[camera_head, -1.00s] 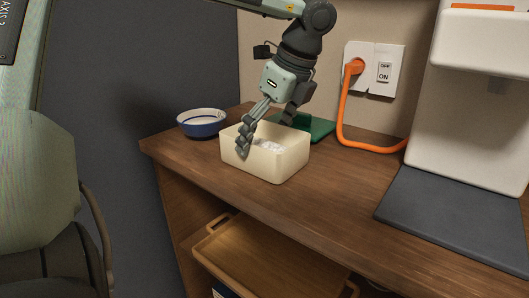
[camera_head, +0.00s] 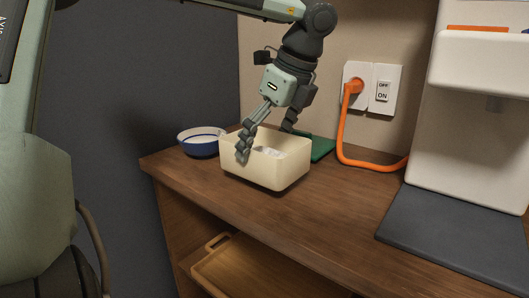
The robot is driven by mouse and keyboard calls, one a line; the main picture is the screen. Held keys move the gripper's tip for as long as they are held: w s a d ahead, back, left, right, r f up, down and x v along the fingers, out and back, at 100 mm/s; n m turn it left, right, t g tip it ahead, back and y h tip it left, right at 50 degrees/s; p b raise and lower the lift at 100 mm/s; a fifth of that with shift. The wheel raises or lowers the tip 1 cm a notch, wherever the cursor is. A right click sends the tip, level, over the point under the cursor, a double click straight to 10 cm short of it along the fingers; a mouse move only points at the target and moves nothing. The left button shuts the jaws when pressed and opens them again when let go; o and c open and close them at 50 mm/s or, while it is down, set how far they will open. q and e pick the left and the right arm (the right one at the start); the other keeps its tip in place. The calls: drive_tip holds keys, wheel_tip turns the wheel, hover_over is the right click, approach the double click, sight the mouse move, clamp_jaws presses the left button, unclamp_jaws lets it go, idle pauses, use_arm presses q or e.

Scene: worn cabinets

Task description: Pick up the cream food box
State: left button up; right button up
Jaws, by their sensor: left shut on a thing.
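The cream food box (camera_head: 275,173) is an open-topped container with something whitish (camera_head: 268,152) inside. It is near the left end of the wooden counter (camera_head: 340,215), with a dark shadow under it, and appears slightly above the surface. My left gripper (camera_head: 266,142) reaches down over the box from above and is shut on it. One finger lies against the outside of its near left wall. The other finger is at the far side, its tip hidden behind the far rim. My right gripper is not in view.
A white bowl with a blue rim (camera_head: 199,148) stands close to the left of the box. A green object (camera_head: 321,147) lies behind it. An orange cable (camera_head: 342,130) runs from the wall outlet to a white appliance (camera_head: 475,130) with a dark mat (camera_head: 450,235). A wooden tray (camera_head: 250,272) is below the counter.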

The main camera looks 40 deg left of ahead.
use_arm(q)
drive_tip(key=shift+r, duration=0.75)
drive_tip(key=shift+s+a+r, duration=0.1)
drive_tip(key=shift+s+r, duration=0.05)
drive_tip(key=shift+r, duration=0.05)
drive_tip(key=s+a+r+b, duration=0.1)
drive_tip(key=s+a+r, duration=0.5)
drive_tip(key=s, duration=0.2)
drive_tip(key=shift+s+a+r, duration=0.25)
drive_tip(key=shift+s+a, duration=0.15)
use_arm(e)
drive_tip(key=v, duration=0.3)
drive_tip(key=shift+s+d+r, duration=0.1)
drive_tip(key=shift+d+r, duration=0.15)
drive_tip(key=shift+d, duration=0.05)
use_arm(q)
drive_tip(key=shift+s, duration=0.2)
